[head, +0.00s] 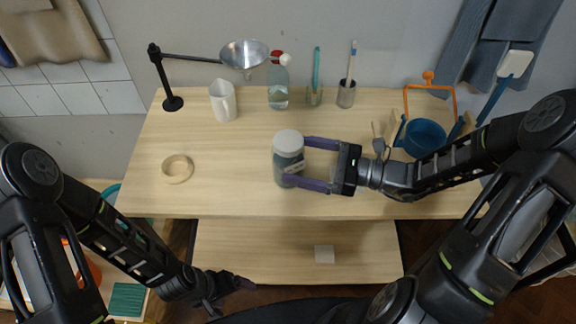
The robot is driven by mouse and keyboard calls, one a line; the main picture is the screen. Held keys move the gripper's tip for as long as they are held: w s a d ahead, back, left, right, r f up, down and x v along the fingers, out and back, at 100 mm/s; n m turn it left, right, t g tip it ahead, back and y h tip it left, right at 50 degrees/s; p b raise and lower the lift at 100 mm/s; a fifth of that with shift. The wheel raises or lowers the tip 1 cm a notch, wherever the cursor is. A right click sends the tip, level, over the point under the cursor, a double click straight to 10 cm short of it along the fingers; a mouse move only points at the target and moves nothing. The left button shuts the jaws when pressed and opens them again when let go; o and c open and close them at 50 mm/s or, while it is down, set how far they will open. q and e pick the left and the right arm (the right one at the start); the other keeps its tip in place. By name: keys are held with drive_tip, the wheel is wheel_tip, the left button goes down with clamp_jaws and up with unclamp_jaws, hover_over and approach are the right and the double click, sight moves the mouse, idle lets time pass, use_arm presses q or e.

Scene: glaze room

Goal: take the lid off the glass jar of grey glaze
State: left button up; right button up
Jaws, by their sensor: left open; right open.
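The glass jar (288,168) of grey glaze stands upright on the wooden table, with a pale label on its side. Its whitish lid (288,141) sits on top of the jar. My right gripper (308,162) comes from the right with its purple fingers open, one on the far side and one on the near side of the jar; I cannot tell whether they touch it. My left gripper (226,291) is low at the front, in front of the table and well away from the jar. It is open and appears empty.
A wooden ring (178,169) lies left of the jar. Behind stand a white pitcher (223,101), a spray bottle (279,84), a funnel (244,55) on a black stand and brush cups (346,94). The table's front left is clear.

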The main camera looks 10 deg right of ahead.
sight(276, 156)
drive_tip(key=shift+w+a, duration=0.1)
drive_tip(key=shift+a, duration=0.1)
drive_tip(key=p+x, duration=0.1)
drive_tip(key=x, duration=0.4)
drive_tip(key=shift+a, duration=0.15)
idle(0.6)
drive_tip(key=shift+r, duration=0.1)
clamp_jaws()
idle(0.7)
